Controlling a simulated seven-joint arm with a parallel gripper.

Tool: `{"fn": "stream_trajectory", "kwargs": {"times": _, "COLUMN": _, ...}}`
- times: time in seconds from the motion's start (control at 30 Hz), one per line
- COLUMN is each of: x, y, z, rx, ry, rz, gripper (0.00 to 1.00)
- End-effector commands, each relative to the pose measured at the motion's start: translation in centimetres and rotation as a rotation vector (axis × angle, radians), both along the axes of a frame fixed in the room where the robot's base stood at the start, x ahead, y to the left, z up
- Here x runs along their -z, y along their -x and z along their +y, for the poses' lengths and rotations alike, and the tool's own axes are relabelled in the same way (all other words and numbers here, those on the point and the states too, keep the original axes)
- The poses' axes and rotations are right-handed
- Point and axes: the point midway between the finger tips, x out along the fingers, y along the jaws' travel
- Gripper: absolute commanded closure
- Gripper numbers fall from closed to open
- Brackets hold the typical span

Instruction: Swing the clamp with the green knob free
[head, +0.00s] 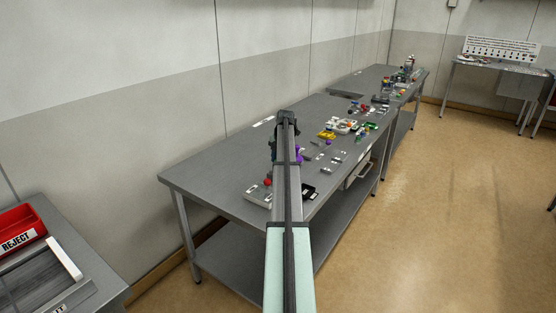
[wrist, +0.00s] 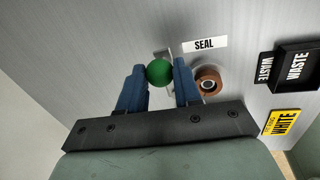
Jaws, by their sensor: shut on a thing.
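In the wrist view, the green knob (wrist: 159,72) is a round ball on a thin metal clamp piece (wrist: 170,54). My gripper (wrist: 160,80) has its two blue fingers on either side of the knob and is shut on it. A white SEAL label (wrist: 205,43) lies above the knob. In the head view, my arm hides the knob and the clamp, and I cannot make out the fingers there.
A black WASTE bin (wrist: 298,66) and a yellow label (wrist: 283,122) lie to the right in the wrist view. The head view shows the long grey bench (head: 220,178), with several small parts along it. A red REJECT bin (head: 18,230) stands at the left.

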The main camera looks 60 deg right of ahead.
Motion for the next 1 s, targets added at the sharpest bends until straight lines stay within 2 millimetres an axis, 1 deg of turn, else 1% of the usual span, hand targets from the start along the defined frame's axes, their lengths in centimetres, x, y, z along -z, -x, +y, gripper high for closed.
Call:
{"fn": "stream_trajectory", "kwargs": {"times": 0.03, "x": 0.0, "y": -0.1, "z": 0.0, "rx": -0.002, "ry": 0.000, "rz": -0.002, "gripper": 1.00}}
{"fn": "stream_trajectory", "kwargs": {"times": 0.07, "x": 0.0, "y": -0.1, "z": 0.0, "rx": -0.002, "ry": 0.000, "rz": -0.002, "gripper": 0.65}}
{"fn": "stream_trajectory", "kwargs": {"times": 0.3, "x": 0.0, "y": -0.1, "z": 0.0, "rx": 0.000, "ry": -0.001, "rz": -0.002, "gripper": 0.42}}
{"fn": "stream_trajectory", "kwargs": {"times": 0.53, "x": 0.0, "y": -0.1, "z": 0.0, "rx": 0.000, "ry": 0.000, "rz": -0.001, "gripper": 0.42}}
{"fn": "stream_trajectory", "kwargs": {"times": 0.67, "x": -0.6, "y": 0.0, "z": 0.0, "rx": 0.001, "ry": 0.000, "rz": -0.002, "gripper": 0.42}}
{"fn": "stream_trajectory", "kwargs": {"times": 0.77, "x": -1.7, "y": 0.2, "z": 0.0, "rx": 0.001, "ry": 0.001, "rz": -0.002, "gripper": 0.42}}
{"fn": "stream_trajectory", "kwargs": {"times": 0.87, "x": -3.2, "y": 0.5, "z": 0.1, "rx": 0.000, "ry": 0.001, "rz": -0.002, "gripper": 0.42}}
{"fn": "stream_trajectory", "kwargs": {"times": 1.0, "x": -6.0, "y": 1.0, "z": 0.1, "rx": 0.000, "ry": 0.001, "rz": -0.003, "gripper": 0.42}}
